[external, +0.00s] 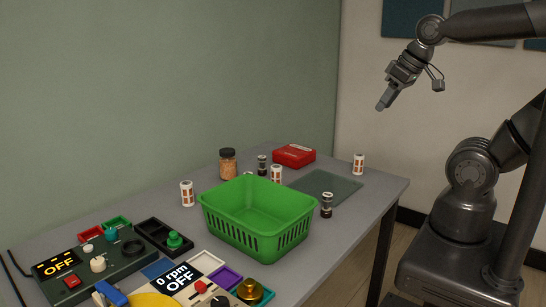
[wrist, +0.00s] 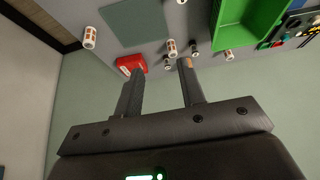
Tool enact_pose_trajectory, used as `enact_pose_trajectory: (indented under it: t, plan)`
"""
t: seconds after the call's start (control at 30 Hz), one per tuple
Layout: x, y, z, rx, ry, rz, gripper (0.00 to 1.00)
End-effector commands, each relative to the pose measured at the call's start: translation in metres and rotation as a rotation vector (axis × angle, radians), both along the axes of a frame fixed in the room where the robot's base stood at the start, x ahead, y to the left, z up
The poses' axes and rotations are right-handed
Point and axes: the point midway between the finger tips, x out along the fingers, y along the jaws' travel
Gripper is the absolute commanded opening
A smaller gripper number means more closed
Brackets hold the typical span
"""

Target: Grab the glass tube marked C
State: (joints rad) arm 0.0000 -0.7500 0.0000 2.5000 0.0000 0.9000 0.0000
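Several small tubes stand on the grey table, and I cannot read a letter C on any. White tubes with orange markings stand left of the basket (external: 187,193), behind it (external: 276,174) and at the far right corner (external: 358,164). Dark tubes with pale bands stand near the jar (external: 262,165) and right of the basket (external: 326,205). Another small tube is mostly hidden behind the basket's back rim (external: 248,175); it shows beside the basket in the wrist view (wrist: 194,47). My gripper (external: 381,106) is high above the table's right end; its fingers are apart and empty in the wrist view (wrist: 161,67).
A green basket (external: 258,239) stands mid-table. A red box (external: 294,156), a jar with orange-brown contents (external: 228,164) and a flat grey-green mat (external: 335,187) are further back. A control panel (external: 105,262) and clutter fill the front left. The air around my gripper is clear.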

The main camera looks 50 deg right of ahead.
Motion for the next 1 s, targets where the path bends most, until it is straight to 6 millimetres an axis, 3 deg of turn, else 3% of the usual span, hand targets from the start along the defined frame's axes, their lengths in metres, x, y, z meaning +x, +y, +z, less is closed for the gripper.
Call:
enact_pose_trajectory:
  t: [0.23,0.5,0.73,0.87,1.0]
  plan:
    - [0.0,0.0,0.0,0.0,0.0,0.0,0.36]
    - [0.0,0.0,0.0,0.0,0.0,0.0,0.55]
    - [0.001,0.0,0.0,0.001,0.001,-0.002,0.55]
    - [0.015,-0.001,0.003,0.004,0.009,-0.018,0.55]
    - [0.05,-0.005,0.008,0.013,0.025,-0.063,0.55]
